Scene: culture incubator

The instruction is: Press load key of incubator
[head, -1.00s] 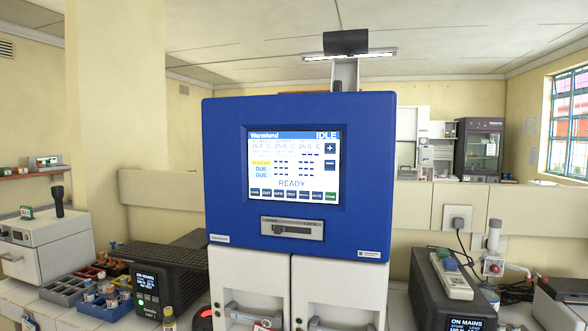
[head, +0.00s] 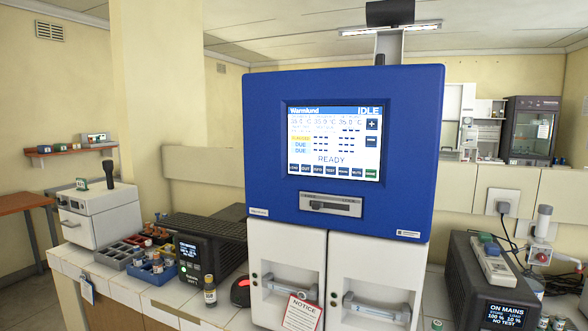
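The incubator (head: 270,140) is a blue-topped unit with two white doors below, standing on the tiled bench. Its touchscreen (head: 335,143) is lit and shows "Warmlund", "IDLE" and "READY". A row of small dark keys runs along the bottom of the screen. The leftmost key (head: 293,168) appears to be the load key, but its lettering is very small. A green key (head: 370,174) ends the row at the right. A slot panel with a dark handle (head: 330,206) sits below the screen. My gripper is not in view.
A notice card (head: 301,314) hangs at the incubator doors. To the left are a small bottle (head: 210,291), a black power unit (head: 197,262), trays of vials (head: 120,254) and a white box device (head: 98,214). Another black unit (head: 480,270) stands at the right. The space before the screen looks clear.

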